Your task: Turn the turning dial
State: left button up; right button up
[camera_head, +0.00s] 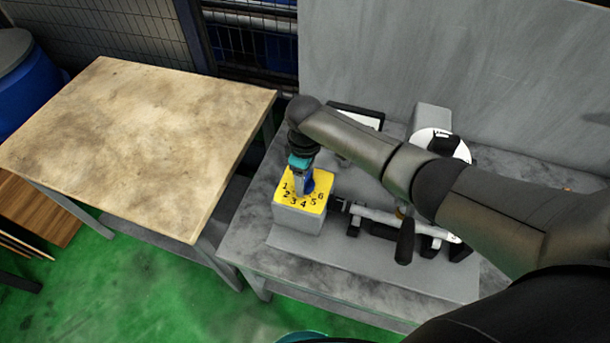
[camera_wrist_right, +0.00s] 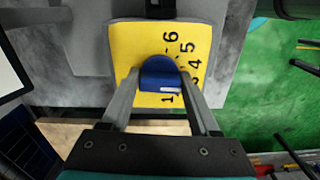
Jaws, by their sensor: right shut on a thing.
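The turning dial (camera_wrist_right: 160,75) is a blue knob on a yellow plate (camera_wrist_right: 124,40) numbered 1 to 6. In the head view the dial (camera_head: 310,184) shows partly behind my gripper, on the yellow top of a grey box (camera_head: 297,219). My right gripper (camera_head: 303,190) reaches down onto it from above. In the right wrist view the two fingers of the right gripper (camera_wrist_right: 160,90) stand on either side of the dial, shut on it. A white mark on the dial lies near the number 1 side. My left gripper is in neither view.
The box belongs to the grinder (camera_head: 350,255) on a grey table, with a shaft and a white wheel (camera_head: 440,141) to the right. My right arm passes over the machine. A stained, empty table (camera_head: 140,130) stands at left. Green floor (camera_head: 150,290) lies in front.

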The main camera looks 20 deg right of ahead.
jog(key=shift+n+p, duration=0.5)
jog(key=shift+n, duration=1.4)
jog(key=o, duration=1.3)
jog(key=shift+r, duration=0.15)
notch_tip(320, 180, up, 15)
jog(key=shift+p, duration=0.55)
